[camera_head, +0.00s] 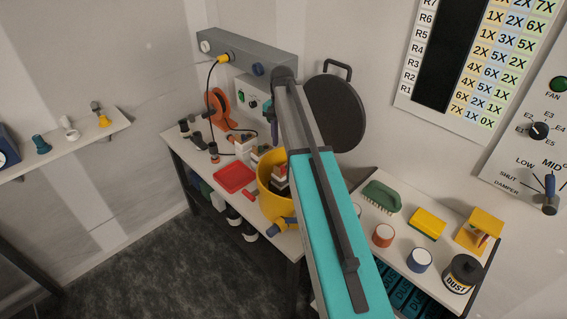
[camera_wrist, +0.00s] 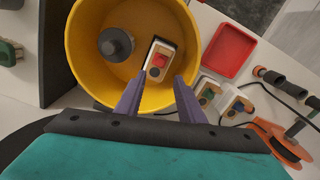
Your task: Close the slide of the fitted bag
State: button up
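I cannot make out a fitted bag or its slide in either view. A round yellow tub (camera_wrist: 82,75) fills the upper left of the wrist view; it also shows on the bench in the head view (camera_head: 268,190). Inside it are a dark grey round-topped piece (camera_wrist: 116,43) and a pale box with a red button (camera_wrist: 157,62). My gripper (camera_wrist: 160,80) has its two purple fingers apart over the tub, with the box seen between and beyond the tips. Whether the fingers touch the box is unclear.
Near the tub are a red tray (camera_head: 234,177), an orange reel (camera_head: 217,108) and small switch boxes (camera_wrist: 210,92). A dark round disc with a handle (camera_head: 336,112) stands behind. The right shelf holds a green brush (camera_head: 382,196), yellow block (camera_head: 427,223) and dark jar (camera_head: 463,273).

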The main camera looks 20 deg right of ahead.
aim_at(282, 167)
jog(key=shift+f+p, duration=1.75)
jog(key=shift+f, duration=3.8)
grip_shut()
